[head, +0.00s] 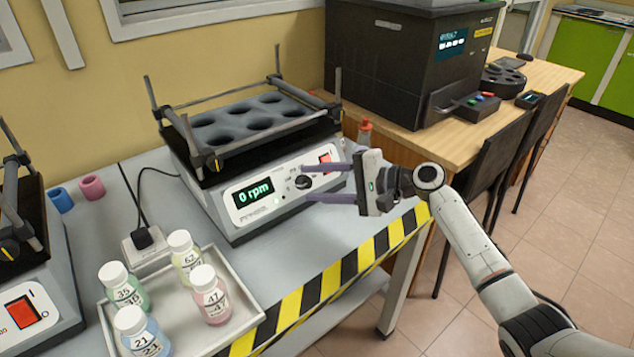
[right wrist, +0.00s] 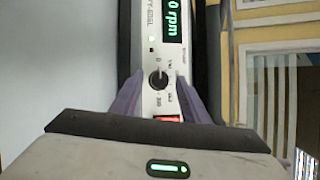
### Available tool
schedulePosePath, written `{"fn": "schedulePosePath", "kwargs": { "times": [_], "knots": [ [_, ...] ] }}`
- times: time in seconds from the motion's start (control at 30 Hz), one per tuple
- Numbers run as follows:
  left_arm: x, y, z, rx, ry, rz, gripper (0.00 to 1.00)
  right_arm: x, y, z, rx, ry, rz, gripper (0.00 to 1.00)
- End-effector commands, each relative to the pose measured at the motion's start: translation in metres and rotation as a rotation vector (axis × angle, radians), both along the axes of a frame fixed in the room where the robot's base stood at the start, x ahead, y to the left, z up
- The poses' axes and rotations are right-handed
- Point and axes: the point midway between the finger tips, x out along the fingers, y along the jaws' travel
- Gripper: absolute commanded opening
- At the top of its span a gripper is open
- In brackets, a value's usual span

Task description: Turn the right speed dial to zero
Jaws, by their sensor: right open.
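The right shaker (head: 262,195) shows a green "0 rpm" display (head: 254,193). The display is partly cut off in the right wrist view (right wrist: 173,14). The black speed dial (head: 303,182) is on its front panel, also seen in the right wrist view (right wrist: 158,79). My right gripper (head: 305,183) is open, with its two purple fingers on either side of the dial. A gap shows between each finger and the dial in the right wrist view. The red power switch (head: 325,160) is just right of the dial. My left gripper is not in view.
A tray (head: 240,343) with several capped sample bottles stands in front of the shaker. A second shaker (head: 40,300) is at the left edge. A socket box (head: 143,250) with a black plug sits between. A dark analyser (head: 395,65) stands on the wooden table.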

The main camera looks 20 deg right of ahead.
Motion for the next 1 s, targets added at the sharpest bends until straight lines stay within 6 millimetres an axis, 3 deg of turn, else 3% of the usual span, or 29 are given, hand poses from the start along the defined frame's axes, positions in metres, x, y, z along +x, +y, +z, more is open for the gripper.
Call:
{"fn": "schedulePosePath", "kwargs": {
  "times": [0.53,1.0],
  "knots": [
    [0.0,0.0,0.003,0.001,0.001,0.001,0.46,-0.057,-0.065,0.027,-0.004,-0.001,-0.003,0.41],
    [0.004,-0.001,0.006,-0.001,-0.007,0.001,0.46,-0.064,-0.072,0.031,0.0,-0.001,-0.001,0.41]
  ]
}}
